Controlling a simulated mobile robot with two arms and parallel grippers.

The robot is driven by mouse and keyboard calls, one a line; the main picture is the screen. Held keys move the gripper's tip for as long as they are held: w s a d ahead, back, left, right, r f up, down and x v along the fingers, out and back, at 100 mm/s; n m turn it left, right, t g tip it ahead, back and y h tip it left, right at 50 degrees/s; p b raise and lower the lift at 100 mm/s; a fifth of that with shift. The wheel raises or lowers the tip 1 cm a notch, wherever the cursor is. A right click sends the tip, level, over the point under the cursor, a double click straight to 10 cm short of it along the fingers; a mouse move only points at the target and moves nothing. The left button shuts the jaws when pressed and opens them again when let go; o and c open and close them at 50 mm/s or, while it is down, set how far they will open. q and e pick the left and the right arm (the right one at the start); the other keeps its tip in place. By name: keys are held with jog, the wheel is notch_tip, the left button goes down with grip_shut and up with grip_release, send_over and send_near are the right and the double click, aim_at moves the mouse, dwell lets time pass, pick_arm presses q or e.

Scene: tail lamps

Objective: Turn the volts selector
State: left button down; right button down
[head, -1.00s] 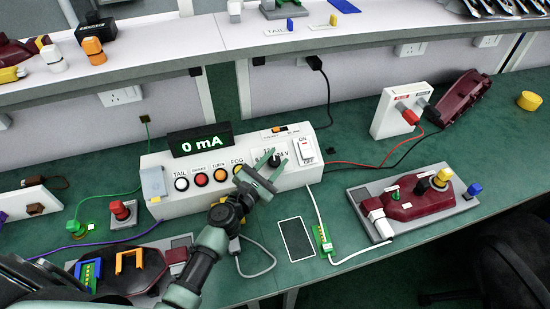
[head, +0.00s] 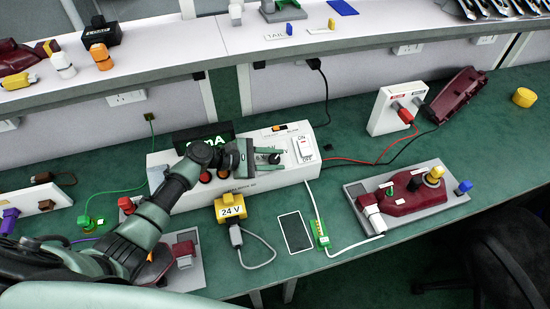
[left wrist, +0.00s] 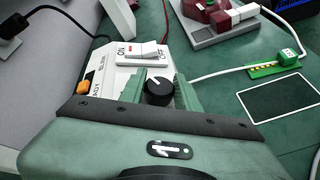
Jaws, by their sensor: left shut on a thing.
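The volts selector is a round black knob with a white pointer line; in the left wrist view the volts selector (left wrist: 158,91) sits between my left gripper's (left wrist: 160,88) two green fingers. In the head view my left gripper (head: 270,156) reaches across the white test box (head: 280,180) from the left and is shut on the knob (head: 274,158). The voltage lettering beside the knob is hidden by the gripper. My right gripper is not in view.
An ON rocker switch (head: 304,148) is close right of the knob. A yellow 24 V block (head: 230,209) with a grey cable stands in front of the box. The display (head: 205,137) is partly covered by my arm. A maroon lamp (head: 405,195) lies on a grey plate at right.

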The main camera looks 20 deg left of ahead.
pick_arm(q)
jog(key=shift+m+g, duration=0.6)
jog(key=shift+g, duration=0.4)
jog(key=c, duration=1)
grip_release()
jog(key=b+v, duration=0.1)
jog(key=v, duration=0.6)
jog(key=shift+f, duration=0.15)
jog(key=shift+s+a+r, duration=0.2)
jog(key=shift+a+r, duration=0.1)
jog(key=shift+a, duration=0.05)
